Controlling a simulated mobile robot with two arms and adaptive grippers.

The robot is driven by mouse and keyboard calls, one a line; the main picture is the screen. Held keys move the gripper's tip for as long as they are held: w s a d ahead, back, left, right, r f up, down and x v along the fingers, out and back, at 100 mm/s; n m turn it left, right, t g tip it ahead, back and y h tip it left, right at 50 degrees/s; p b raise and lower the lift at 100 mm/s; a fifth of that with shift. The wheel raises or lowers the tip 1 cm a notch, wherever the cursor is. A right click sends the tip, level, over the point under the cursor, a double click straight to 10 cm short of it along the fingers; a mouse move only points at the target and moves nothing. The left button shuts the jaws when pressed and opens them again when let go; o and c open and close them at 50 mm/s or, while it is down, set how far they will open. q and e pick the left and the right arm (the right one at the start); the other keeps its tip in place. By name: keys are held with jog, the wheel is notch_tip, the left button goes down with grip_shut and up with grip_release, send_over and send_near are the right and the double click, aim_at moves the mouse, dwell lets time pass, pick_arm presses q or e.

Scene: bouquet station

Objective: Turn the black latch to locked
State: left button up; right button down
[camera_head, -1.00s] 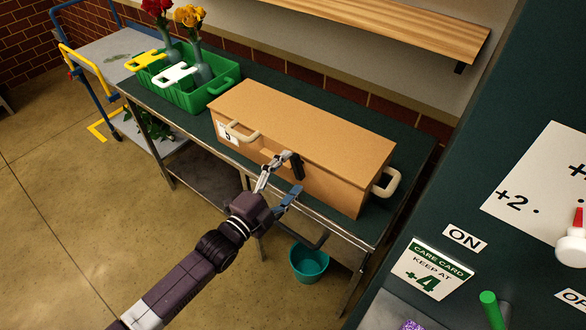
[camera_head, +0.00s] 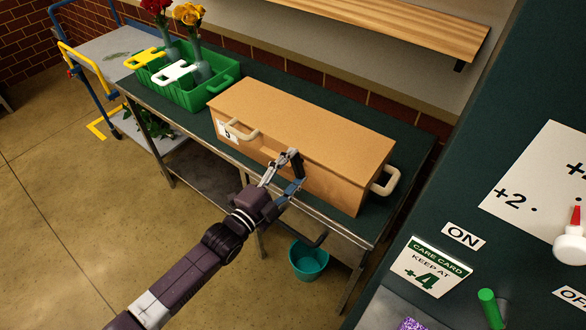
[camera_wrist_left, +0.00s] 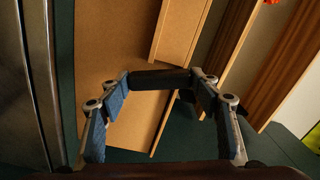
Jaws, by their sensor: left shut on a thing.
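The black latch (camera_head: 297,164) is on the front face of the tan box (camera_head: 300,125), right of the front handle. In the left wrist view the latch (camera_wrist_left: 160,78) shows as a dark bar across the space between the two fingertips. My left gripper (camera_head: 287,168) is at the box front with its fingers around the latch, shut on it. In the left wrist view the blue finger pads (camera_wrist_left: 160,88) press at the two ends of the bar. The latch looks about upright in the head view, and part of it is hidden by the fingers. My right gripper is not in view.
The box stands on a dark green table (camera_head: 405,165). A green crate (camera_head: 178,90) with bottled flowers is to its left, and a teal bucket (camera_head: 308,262) is below. A care card (camera_head: 430,267) is on a panel at right. A wooden shelf (camera_head: 400,35) is behind.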

pick_arm(q)
jog(key=shift+n, duration=0.3)
jog(key=n, duration=1.2)
jog(key=shift+f, duration=0.1)
dwell(0.6)
jog(key=o, duration=1.2)
jog(key=shift+c, duration=0.2)
jog(key=v, duration=1.2)
